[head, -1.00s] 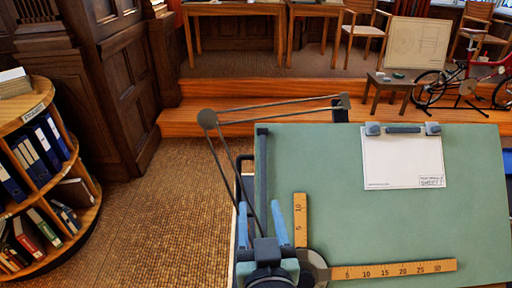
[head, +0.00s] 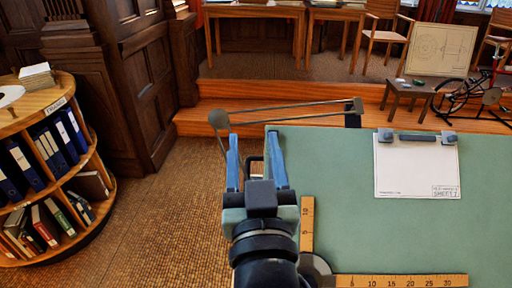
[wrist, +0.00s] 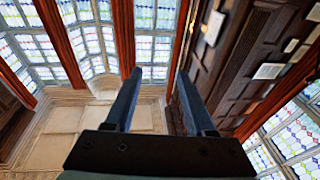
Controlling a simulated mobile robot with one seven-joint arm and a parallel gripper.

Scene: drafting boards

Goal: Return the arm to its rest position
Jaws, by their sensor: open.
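My gripper (head: 255,162) is in the head view, raised in front of the left edge of the green drafting board (head: 350,222). Its two blue fingers are spread apart with nothing between them. In the wrist view my gripper (wrist: 160,100) points up toward tall patterned windows and dark wood panelling, and the space between the fingers is empty. My arm hides part of the board's lower left corner and part of the drafting machine's linkage (head: 290,112).
A white sheet (head: 415,170) is clipped to the board's top. A wooden ruler (head: 400,280) lies along its lower part. A round bookshelf (head: 75,90) with binders stands at the left. Open floor (head: 170,225) lies between shelf and board. A low stool (head: 408,92) stands behind.

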